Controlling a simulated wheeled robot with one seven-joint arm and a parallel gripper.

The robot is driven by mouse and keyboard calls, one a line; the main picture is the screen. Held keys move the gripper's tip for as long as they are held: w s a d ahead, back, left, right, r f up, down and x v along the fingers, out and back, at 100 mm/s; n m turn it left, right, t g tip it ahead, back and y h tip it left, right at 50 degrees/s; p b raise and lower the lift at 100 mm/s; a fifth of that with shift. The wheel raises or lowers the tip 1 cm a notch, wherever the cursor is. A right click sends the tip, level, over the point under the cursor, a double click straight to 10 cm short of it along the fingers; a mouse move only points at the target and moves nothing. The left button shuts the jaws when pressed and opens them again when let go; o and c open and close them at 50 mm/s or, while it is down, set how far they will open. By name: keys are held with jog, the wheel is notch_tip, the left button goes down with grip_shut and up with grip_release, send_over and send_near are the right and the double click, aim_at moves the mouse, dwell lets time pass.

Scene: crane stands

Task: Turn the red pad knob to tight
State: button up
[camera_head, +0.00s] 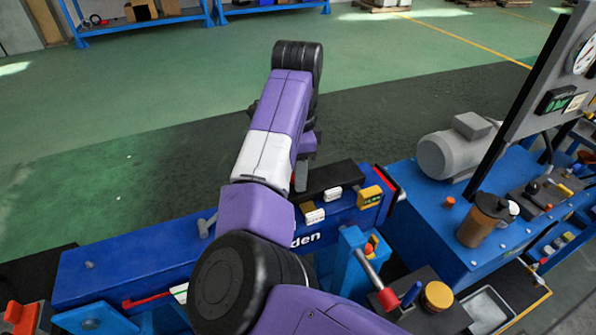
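I cannot tell for sure which part is the red pad knob. A red-orange knob-like part (14,312) shows at the lower left edge, cut off by the frame. A red-ended part (388,299) sits beside a blue handle at the lower right. A thin red lever (146,300) lies along the front of the blue machine bed (130,262). My purple and white arm rises through the middle, bends at a black joint and comes down behind itself.
A second blue stand at right carries a grey motor (452,152), a brown cylinder (482,220) and a tall panel (535,80). A yellow-topped round part (437,296) and a metal tray (487,309) sit at lower right.

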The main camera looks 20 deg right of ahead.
grip_shut()
